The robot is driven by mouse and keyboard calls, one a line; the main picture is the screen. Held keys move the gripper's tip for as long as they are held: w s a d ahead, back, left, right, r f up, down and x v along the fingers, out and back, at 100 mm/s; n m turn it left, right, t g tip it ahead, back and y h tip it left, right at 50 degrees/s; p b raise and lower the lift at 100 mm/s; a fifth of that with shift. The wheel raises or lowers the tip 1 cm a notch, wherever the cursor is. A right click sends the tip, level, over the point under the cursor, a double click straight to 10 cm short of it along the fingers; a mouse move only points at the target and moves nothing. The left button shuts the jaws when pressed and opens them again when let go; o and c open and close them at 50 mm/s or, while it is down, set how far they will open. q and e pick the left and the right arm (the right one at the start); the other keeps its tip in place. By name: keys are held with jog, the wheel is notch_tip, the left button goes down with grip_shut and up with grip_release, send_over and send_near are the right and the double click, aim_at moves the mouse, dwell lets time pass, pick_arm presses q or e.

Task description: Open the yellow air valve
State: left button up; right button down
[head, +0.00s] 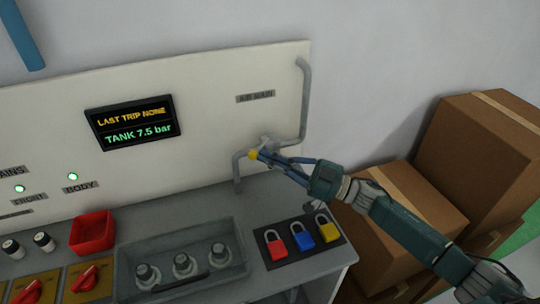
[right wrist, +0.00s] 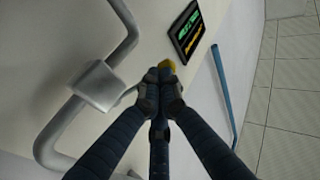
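The yellow air valve handle (head: 253,155) shows as a small yellow end beside the grey pipe (head: 303,100), under the "AIR MAIN" label (head: 255,97). My right gripper (head: 264,154) reaches in from the right with its fingers at the handle. In the right wrist view the fingertips (right wrist: 159,84) are drawn together, and the yellow handle end (right wrist: 167,66) sticks out just past them. The fingers hide the rest of the handle. The grey valve body (right wrist: 98,86) sits on the pipe to the left. My left gripper is not in view.
The display (head: 131,122) reads "LAST TRIP NONE" and "TANK 7.5 bar". Red, blue and yellow padlocks (head: 302,237) lie on a dark plate below. A grey tray with knobs (head: 180,225) and a red bin (head: 92,232) stand left. Cardboard boxes (head: 480,150) stand right.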

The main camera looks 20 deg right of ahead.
aim_at(254, 155)
jog(key=a+m+t+h+p, duration=0.1)
jog(key=m+t+h+p, duration=0.1)
jog(key=t+h+p, duration=0.1)
jog(key=w+a+m+t+h+p, duration=0.1)
jog(key=m+h, duration=0.1)
jog(key=shift+w+a+r+t+p, duration=0.1)
jog(key=shift+a+r+t+p, duration=0.1)
jog(key=shift+a+t+p, duration=0.15)
jog(key=shift+w+a+f+m+t+h, duration=0.1)
jog(key=shift+w+a+m+t+h, duration=0.1)
jog(key=shift+m+t+h, duration=0.3)
jog(key=shift+w+a+m+t+h, duration=0.1)
jog(key=shift+w+m+t+h, duration=0.15)
jog(key=shift+h, duration=0.45)
jog(key=shift+w+a+f, duration=0.1)
jog(key=shift+w+a, duration=0.4)
jog(key=shift+w, duration=0.4)
jog(key=shift+f, duration=0.1)
